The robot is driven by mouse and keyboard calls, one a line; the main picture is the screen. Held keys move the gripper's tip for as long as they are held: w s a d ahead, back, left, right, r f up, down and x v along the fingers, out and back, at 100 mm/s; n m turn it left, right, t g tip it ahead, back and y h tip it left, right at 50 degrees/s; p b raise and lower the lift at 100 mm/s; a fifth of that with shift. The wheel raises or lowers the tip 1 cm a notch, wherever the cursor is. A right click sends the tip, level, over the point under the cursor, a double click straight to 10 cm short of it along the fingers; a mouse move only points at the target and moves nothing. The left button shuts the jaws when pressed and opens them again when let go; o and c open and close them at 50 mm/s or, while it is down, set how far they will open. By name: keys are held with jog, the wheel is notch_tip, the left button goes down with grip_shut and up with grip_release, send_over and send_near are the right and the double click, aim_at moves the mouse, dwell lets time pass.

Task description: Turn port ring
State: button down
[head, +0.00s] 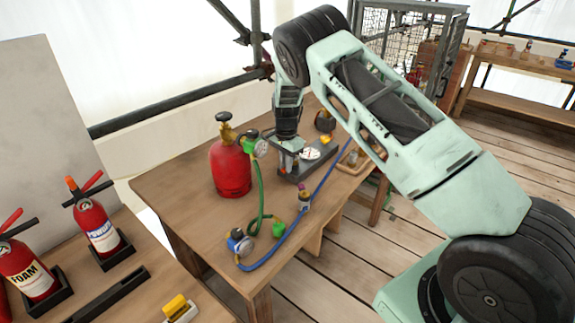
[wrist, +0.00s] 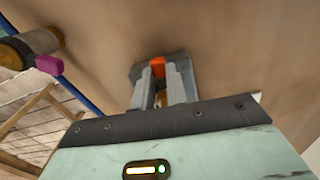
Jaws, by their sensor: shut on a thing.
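My gripper (head: 289,160) reaches down to the table beside a dark grey stand (head: 318,163) that carries a white round disc (head: 309,154). In the wrist view my gripper (wrist: 159,80) has its two grey fingers close together, shut on a small orange-red tab (wrist: 157,67). A grey angular piece (wrist: 190,68) shows behind the fingertips, and a bit of brass shows between the fingers. I cannot clearly make out a port ring; whatever the tab belongs to is mostly hidden by the fingers.
A red gas cylinder (head: 230,169) with a green hose (head: 260,185) stands left of my gripper. A blue hose (head: 322,184) crosses the table (head: 190,206) on the right. Fire extinguishers (head: 98,227) stand at the left.

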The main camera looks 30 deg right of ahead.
jog(key=shift+w+m, duration=0.15)
jog(key=shift+m, duration=0.15)
jog(key=c, duration=1.4)
grip_release()
notch_tip(320, 180, up, 18)
jog(key=b, duration=0.2)
jog(key=shift+f+b, duration=0.25)
jog(key=shift+b, duration=0.1)
